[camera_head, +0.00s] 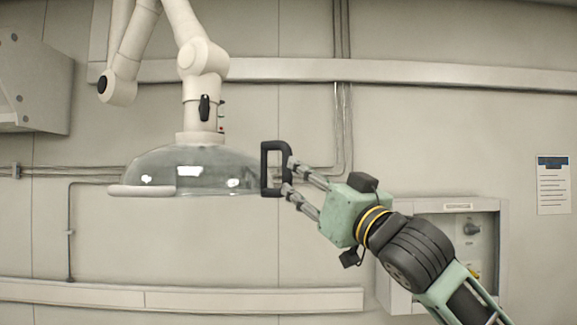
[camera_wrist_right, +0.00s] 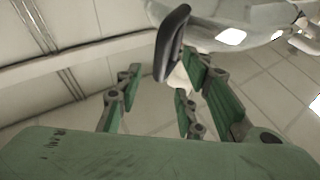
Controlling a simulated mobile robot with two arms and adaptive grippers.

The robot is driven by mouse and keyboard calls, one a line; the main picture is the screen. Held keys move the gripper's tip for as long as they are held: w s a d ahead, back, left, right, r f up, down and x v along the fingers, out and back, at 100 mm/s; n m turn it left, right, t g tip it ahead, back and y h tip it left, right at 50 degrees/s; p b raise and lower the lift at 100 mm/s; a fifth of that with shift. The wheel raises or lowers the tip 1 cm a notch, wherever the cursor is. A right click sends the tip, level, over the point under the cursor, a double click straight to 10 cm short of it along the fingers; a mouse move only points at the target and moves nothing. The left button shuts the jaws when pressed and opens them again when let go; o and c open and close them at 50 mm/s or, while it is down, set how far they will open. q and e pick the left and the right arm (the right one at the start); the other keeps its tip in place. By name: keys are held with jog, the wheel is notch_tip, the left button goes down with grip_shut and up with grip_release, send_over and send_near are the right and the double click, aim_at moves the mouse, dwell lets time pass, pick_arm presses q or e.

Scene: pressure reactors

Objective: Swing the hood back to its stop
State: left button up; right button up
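The hood (camera_head: 205,170) is a clear glass dome with a pale rim piece at its left, hanging from a white jointed arm (camera_head: 202,60). A black loop handle (camera_head: 266,168) stands upright on its right side. In the head view my right gripper (camera_head: 287,176) reaches the handle from the lower right, fingers spread, tips at its right side. In the right wrist view the handle (camera_wrist_right: 172,45) lies just past the fingertips, between the left and right green-padded fingers, closer to the right ones. The gripper (camera_wrist_right: 160,75) looks open; contact is unclear. My left gripper is not in view.
A wall box (camera_head: 440,205) with a knob is behind my right arm. A grey cabinet (camera_head: 35,85) hangs at the upper left. A rail (camera_head: 400,70) and pipes run along the wall. A paper notice (camera_head: 552,185) is at the right. Space below the hood looks clear.

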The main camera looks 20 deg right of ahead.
aim_at(291, 171)
jog(key=p+x, duration=0.3)
jog(key=x, duration=0.4)
jog(key=shift+f+p, duration=0.1)
jog(key=shift+p, duration=0.2)
jog(key=shift+w, duration=0.1)
jog(key=shift+c, duration=0.5)
grip_shut()
